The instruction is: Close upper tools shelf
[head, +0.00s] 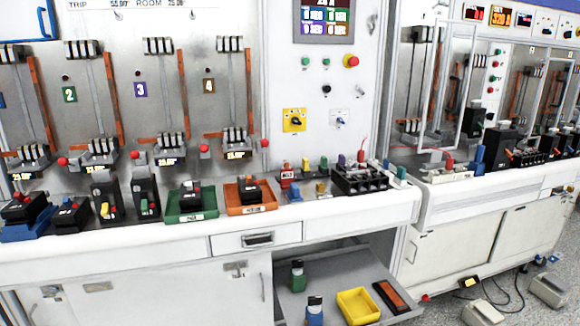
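A grey tools shelf (335,274) is pulled out below the white bench, right of centre at the bottom of the head view. On it are a green tool with a dark top (297,276), a blue one with a dark top (314,311), a yellow bin (358,306) and a flat black and orange item (391,296). Its front part is cut off by the bottom edge. I cannot see a second shelf under it. Neither of my grippers is in view.
The white bench (330,215) above carries breakers, a green tray (191,214) and an orange tray (249,206). A shut drawer (257,239) is left of the shelf. Cables and grey pedals (484,314) lie on the floor at the right.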

